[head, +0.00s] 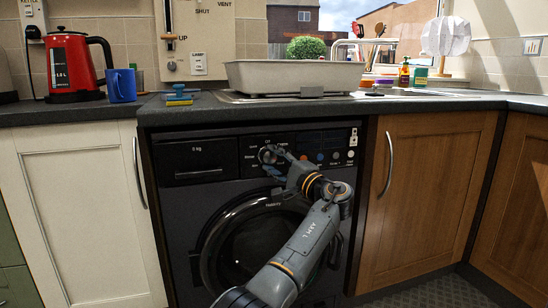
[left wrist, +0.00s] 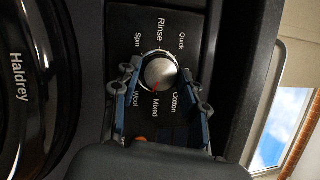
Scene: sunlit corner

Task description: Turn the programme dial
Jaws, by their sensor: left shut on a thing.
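The programme dial (head: 267,154) is a round silver knob on the dark control panel of the washing machine (head: 188,215). In the left wrist view the dial (left wrist: 160,68) has labels around it: Quick, Rinse, Spin, Wool, Mixed and Cotton. A red mark on the dial's lower edge points about toward Mixed. My left gripper (head: 270,161) reaches up to the panel from the lower right. Its two fingers (left wrist: 160,78) are shut on the dial, one on each side. In the head view the fingers partly cover the dial. My right gripper is not in view.
The detergent drawer (head: 198,172) is left of the dial, and several small buttons (head: 335,155) are to its right. The round door (head: 255,250) is below, partly behind my arm. The worktop (head: 230,112) above holds a grey basin (head: 290,77), blue mug (head: 122,86) and red kettle (head: 70,65).

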